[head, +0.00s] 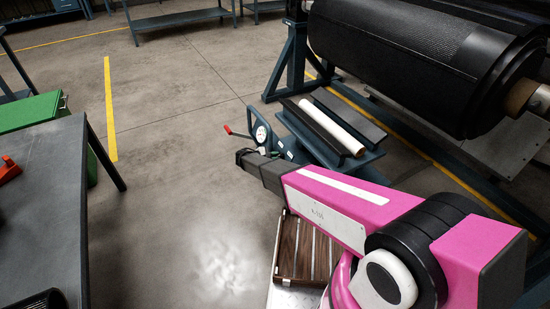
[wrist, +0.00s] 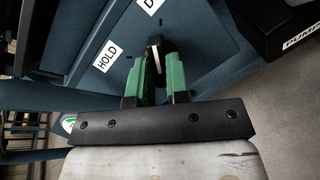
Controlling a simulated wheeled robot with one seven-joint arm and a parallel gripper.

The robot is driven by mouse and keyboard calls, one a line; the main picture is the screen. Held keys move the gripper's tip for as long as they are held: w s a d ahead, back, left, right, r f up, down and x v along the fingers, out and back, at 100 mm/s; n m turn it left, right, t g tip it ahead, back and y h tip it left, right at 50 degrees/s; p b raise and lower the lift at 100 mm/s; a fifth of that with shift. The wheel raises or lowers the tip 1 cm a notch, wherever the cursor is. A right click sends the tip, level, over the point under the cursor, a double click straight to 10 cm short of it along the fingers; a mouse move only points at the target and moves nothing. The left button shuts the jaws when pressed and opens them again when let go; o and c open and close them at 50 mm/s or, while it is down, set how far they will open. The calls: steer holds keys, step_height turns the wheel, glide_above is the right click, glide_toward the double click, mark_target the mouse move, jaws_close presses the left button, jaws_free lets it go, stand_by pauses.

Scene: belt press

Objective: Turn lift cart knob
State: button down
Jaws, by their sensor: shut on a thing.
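The lift cart (head: 290,150) is a blue frame carrying a white cylinder (head: 332,128); a round white dial (head: 261,135) and a red-tipped lever (head: 236,133) are at its near end. In the wrist view, my gripper (wrist: 155,65) has its two green fingers shut on the small dark knob (wrist: 156,43) on the blue panel (wrist: 195,45). The fingers hide part of the knob.
A large black roll (head: 400,60) on a blue stand fills the upper right. A grey table (head: 45,190) and green box (head: 30,112) are at left. A wooden slatted thing (head: 305,250) is below my arm. Open concrete floor lies between table and cart.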

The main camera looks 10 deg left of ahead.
steer(key=n+t, duration=0.1)
steer(key=n, duration=0.3)
steer(key=n+t, duration=0.1)
steer(key=n, duration=0.4)
steer(key=shift+y, duration=0.4)
steer(key=n, duration=0.5)
steer(key=shift+t+y, duration=0.3)
steer(key=shift+y, duration=0.1)
steer(key=shift+n+y, duration=0.4)
steer(key=shift+n, duration=1.6)
steer(key=shift+a+t, duration=0.1)
steer(key=shift+t, duration=0.2)
steer(key=c, duration=1.1)
jaws_free()
steer(key=v, duration=1)
steer(key=shift+s+a+r, duration=0.25)
